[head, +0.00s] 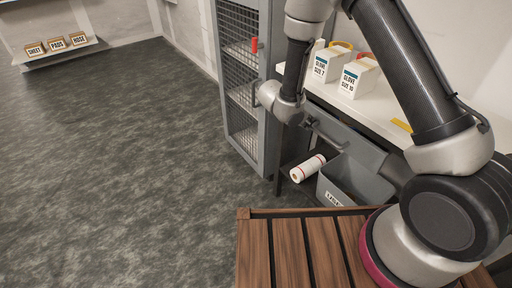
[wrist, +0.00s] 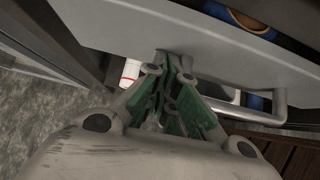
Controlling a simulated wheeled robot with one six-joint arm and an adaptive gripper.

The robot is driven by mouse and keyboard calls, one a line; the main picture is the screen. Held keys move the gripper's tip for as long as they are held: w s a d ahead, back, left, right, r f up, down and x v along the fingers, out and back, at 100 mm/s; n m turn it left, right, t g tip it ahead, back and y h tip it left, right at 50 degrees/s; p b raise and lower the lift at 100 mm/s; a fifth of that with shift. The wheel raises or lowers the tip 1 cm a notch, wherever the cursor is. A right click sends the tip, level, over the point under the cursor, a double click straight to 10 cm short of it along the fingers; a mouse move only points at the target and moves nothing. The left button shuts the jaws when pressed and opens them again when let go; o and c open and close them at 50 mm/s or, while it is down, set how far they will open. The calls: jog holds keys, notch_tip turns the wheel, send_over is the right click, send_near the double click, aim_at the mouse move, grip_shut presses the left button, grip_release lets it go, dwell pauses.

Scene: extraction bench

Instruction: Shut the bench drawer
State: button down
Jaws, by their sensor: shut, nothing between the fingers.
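The bench drawer's grey front (head: 350,138) sits below the white bench top (head: 385,112), with a dark gap behind its upper edge. In the wrist view the drawer front (wrist: 110,28) crosses the top as a pale panel, and part of the open inside shows at the upper right. Its bar handle (wrist: 262,117) is to the right of my fingers. My gripper (wrist: 172,62) is shut and empty, its tips at the drawer front; I cannot tell whether they touch it. In the head view my gripper (head: 312,122) is near the handle's left end, partly hidden by my wrist.
A mesh-door cabinet (head: 243,85) is left of the bench. A paper roll (head: 308,168) and a grey bin (head: 345,185) are below the drawer. The floor at left is clear.

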jog(key=shift+w+d, duration=0.15)
jog(key=shift+d, duration=0.1)
jog(key=shift+r, duration=0.15)
jog(key=v, duration=1.2)
jog(key=s+d+r+m+y, duration=0.3)
jog(key=s+d+r+m, duration=0.8)
jog(key=s+r+m, duration=0.1)
jog(key=s+d+r+m+y, duration=0.4)
jog(key=s+d+r+m, duration=0.7)
jog(key=s, duration=0.4)
notch_tip(320, 180, up, 2)
jog(key=shift+s+r+m+g, duration=0.2)
jog(key=shift+s+m+g, duration=0.15)
jog(key=shift+m, duration=0.55)
jog(key=shift+d, duration=0.15)
